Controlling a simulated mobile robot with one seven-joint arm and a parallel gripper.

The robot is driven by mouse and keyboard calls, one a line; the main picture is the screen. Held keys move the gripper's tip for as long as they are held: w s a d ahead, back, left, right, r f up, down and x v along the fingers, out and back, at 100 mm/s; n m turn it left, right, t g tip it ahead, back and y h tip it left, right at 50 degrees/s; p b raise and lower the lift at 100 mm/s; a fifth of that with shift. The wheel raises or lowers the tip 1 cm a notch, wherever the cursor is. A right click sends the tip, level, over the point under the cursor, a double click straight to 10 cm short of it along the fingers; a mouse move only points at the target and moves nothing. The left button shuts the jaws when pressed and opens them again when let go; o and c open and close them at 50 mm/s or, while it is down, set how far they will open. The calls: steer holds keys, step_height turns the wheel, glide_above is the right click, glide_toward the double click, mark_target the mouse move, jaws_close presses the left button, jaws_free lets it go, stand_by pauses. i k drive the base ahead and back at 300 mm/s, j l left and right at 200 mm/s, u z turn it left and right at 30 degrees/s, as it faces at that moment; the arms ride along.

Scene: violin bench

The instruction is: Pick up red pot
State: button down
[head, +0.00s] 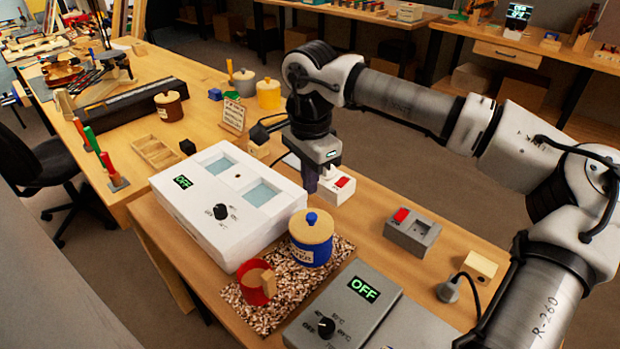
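The red pot (255,286) stands on a brown-and-white speckled mat (263,316) near the front edge of the bench. A tan piece shows at its top and right side; I cannot tell whether it is a lid or something else. A blue pot (309,254) with a cork-coloured lid and blue knob stands on the same mat, just right of and behind the red pot. My gripper (311,190) points down above the bench, behind both pots and apart from them. It is small and dark here, so its finger opening is unclear. I see nothing held in it.
A white box (210,222) reading OFF stands left of the mat. A grey box (350,300) reading OFF stands to its right. Small red-switch units (411,232) sit farther right. A lidded brown pot (169,107) and a wooden tray (155,153) are on the left bench.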

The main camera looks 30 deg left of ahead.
mark_target(257, 282)
steer(key=k, duration=1)
